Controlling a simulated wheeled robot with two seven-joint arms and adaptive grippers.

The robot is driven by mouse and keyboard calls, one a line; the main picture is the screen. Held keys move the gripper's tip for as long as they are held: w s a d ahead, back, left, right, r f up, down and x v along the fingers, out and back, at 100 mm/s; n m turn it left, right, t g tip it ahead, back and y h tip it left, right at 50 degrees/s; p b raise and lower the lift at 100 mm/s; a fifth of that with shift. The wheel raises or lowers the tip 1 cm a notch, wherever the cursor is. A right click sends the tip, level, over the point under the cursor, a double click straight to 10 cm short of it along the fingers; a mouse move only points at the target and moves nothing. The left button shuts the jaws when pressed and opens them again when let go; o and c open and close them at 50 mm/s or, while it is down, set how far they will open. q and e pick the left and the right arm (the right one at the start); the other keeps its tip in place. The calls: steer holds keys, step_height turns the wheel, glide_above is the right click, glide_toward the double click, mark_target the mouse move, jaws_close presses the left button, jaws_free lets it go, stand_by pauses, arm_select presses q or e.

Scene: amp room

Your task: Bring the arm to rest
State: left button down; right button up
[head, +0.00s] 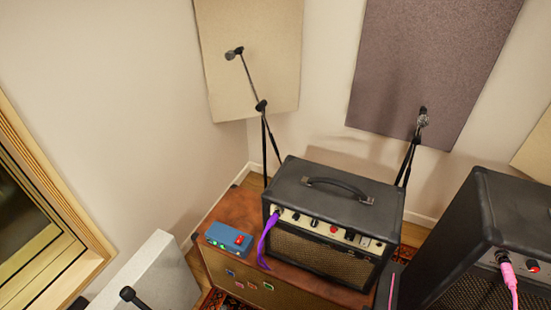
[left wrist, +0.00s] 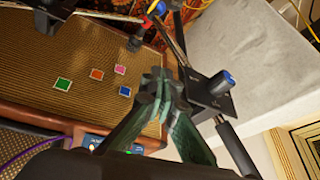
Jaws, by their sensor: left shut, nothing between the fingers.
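My left gripper (left wrist: 163,90) shows in the left wrist view with its dark green-grey fingers together at the tips and nothing between them. It hangs in front of the woven grille (left wrist: 60,60) of a brown cabinet. A black stand part with a blue knob (left wrist: 222,82) is close to the right of the fingers; I cannot tell whether they touch. Neither gripper shows in the head view, and my right gripper is in no view.
A black amp (head: 335,200) with a purple cable sits on the brown cabinet (head: 235,208), beside a blue pedal box (head: 229,238). Microphone stands (head: 263,120) rise behind. Another black amp (head: 500,230) is at right. A pale grey block (head: 150,275) stands at lower left.

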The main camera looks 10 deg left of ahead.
arm_select(q)
steer(key=s+g, duration=0.2)
steer(key=s, duration=0.4)
steer(key=s+d+f+g, duration=0.1)
steer(key=s+f, duration=0.2)
steer(key=f, duration=2.7)
steer(key=s+f+m+g, duration=0.1)
steer(key=s+f, duration=1.5)
steer(key=s, duration=0.3)
steer(key=shift+s+f+h, duration=0.2)
steer(key=shift+h, duration=0.1)
